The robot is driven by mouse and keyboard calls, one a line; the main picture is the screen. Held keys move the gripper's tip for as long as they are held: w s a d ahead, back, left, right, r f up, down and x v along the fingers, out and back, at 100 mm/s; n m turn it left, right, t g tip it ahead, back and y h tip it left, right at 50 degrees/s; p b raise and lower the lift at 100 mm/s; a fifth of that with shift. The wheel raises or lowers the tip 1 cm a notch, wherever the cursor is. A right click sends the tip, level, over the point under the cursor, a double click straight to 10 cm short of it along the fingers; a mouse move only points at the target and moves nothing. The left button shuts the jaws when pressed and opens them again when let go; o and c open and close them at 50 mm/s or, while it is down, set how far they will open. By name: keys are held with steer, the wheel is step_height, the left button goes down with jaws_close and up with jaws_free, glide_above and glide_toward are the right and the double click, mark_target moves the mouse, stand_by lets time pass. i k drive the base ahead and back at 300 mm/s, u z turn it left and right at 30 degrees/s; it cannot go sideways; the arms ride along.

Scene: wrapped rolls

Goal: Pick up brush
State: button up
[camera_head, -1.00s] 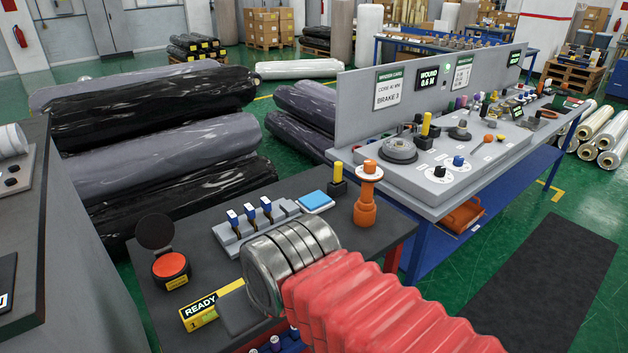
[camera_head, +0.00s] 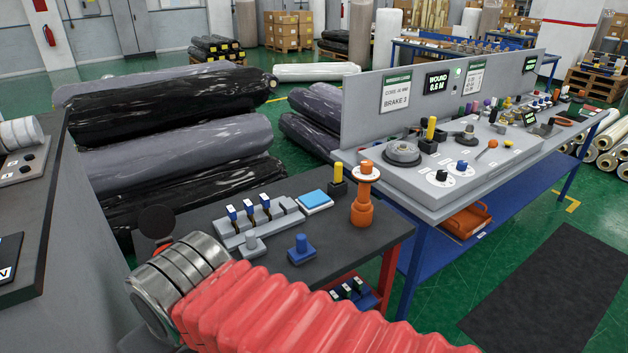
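I cannot pick out a brush for certain in this view. Small tools and parts sit on the long grey bench (camera_head: 432,186) at the right, too small to tell apart. My arm, a red ribbed sleeve ending in metal rings, reaches from the bottom edge to the lower left, in front of the dark small table (camera_head: 335,215). My gripper's fingers do not show, so I cannot see whether they hold anything. The arm's end hides the table's left part.
On the dark table stand an orange spool post (camera_head: 362,205), a yellow-topped post (camera_head: 338,182), a row of blue-topped switches (camera_head: 256,218), a light-blue pad (camera_head: 315,201) and a blue knob (camera_head: 301,250). Wrapped rolls (camera_head: 180,140) lie behind.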

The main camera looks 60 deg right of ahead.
mark_target(339, 166)
steer(key=u, duration=0.8)
steer(key=k, duration=1.6)
steer(key=z, duration=1.35)
steer(key=i, duration=0.6)
steer(key=z, duration=0.05)
